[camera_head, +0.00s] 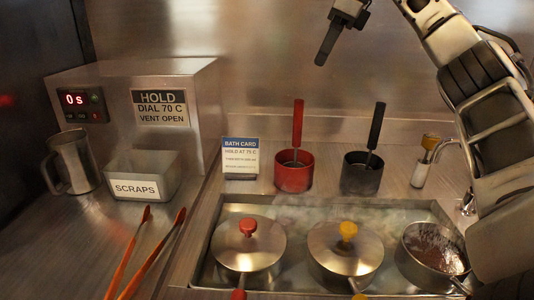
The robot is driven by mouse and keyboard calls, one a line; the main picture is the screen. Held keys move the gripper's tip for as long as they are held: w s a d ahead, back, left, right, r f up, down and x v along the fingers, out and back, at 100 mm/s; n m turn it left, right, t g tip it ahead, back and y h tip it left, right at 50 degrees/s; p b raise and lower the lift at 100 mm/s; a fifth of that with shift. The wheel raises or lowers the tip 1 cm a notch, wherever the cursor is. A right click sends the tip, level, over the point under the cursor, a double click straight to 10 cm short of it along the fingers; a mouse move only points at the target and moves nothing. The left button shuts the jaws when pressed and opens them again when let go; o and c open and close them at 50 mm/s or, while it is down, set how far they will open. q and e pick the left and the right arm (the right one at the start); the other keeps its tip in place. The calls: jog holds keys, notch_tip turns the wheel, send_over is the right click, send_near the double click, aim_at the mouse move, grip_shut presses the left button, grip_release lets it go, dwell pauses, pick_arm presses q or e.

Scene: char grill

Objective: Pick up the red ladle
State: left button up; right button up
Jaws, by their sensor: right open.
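The red ladle (298,132) stands upright in a red cup (294,179) at the back of the counter, its red handle pointing up and its bowl hidden inside the cup. A black-handled ladle (376,128) stands in a dark cup (362,182) to its right. My right gripper (325,58) hangs in the air above and behind, a little right of the red handle, and is apart from it. It is open and empty, with one dark finger showing clearly. My left gripper is not in view.
In front, a steaming bath (208,262) holds a red-knobbed pot (248,248), a yellow-knobbed pot (345,256) and an open pan (434,250). A bath card (240,158) stands left of the red cup. Orange tongs (150,255), a scraps bin (140,188) and a metal jug (74,163) are left.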

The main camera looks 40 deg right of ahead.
jog(key=b, duration=0.2)
send_near(298, 111)
jog(key=d+x, duration=0.1)
jog(key=x, duration=0.4)
jog(key=shift+w+p+x, duration=0.15)
jog(key=shift+x, duration=1.3)
jog(key=shift+w+p+x, duration=0.15)
jog(key=shift+w+x, duration=0.05)
jog(key=shift+x, duration=1.2)
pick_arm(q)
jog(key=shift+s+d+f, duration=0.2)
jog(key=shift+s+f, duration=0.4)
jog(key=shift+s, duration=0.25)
pick_arm(e)
jog(key=shift+r, duration=0.2)
grip_shut()
